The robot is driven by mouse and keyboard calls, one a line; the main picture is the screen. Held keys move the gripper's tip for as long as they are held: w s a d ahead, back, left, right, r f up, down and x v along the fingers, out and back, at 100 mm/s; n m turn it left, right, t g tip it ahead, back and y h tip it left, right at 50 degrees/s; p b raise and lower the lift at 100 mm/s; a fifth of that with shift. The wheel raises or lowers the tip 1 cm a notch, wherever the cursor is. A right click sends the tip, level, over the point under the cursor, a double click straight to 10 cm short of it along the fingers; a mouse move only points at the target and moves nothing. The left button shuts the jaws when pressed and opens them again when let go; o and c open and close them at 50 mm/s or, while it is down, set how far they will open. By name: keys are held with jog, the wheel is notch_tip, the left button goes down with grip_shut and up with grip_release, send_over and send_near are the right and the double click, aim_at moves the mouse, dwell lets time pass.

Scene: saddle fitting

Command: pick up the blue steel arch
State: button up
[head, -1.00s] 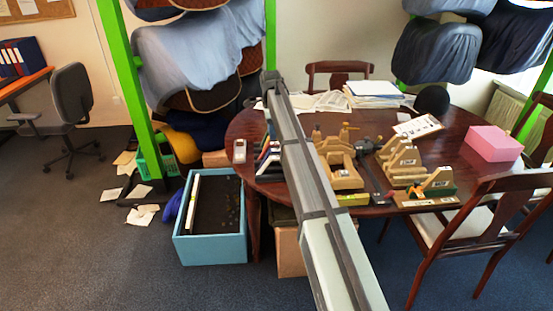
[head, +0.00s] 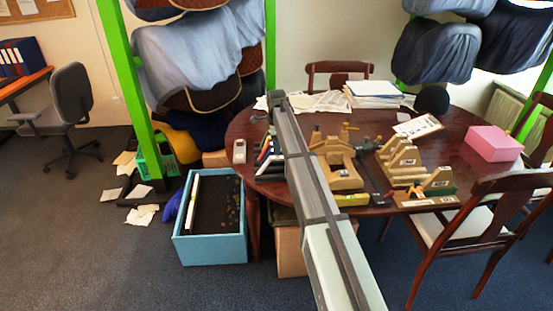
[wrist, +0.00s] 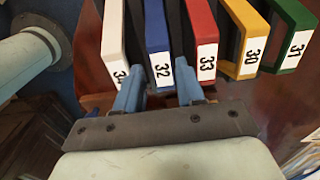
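The blue steel arch (wrist: 157,30) shows in the wrist view with the label 32 on its end. It stands in a row between a white arch (wrist: 112,40) labelled 34 and a red arch (wrist: 203,35) labelled 33. My gripper (wrist: 160,82) is open, with one light-blue finger on each side of the blue arch's labelled end. Gaps seem to show between fingers and arch; I cannot tell whether either touches. In the head view my arm hides the gripper and most of the row of arches (head: 264,158).
A yellow arch (wrist: 245,40) and a green arch (wrist: 290,35) stand further right in the row. On the round table (head: 250,125) are wooden fixtures (head: 335,165), papers (head: 372,92) and a pink box (head: 493,143). A blue crate (head: 211,250) stands on the floor.

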notch_tip(320, 180, down, 5)
jog(key=shift+w+r, duration=0.1)
jog(key=shift+w, duration=0.05)
jog(key=shift+c, duration=0.2)
grip_shut()
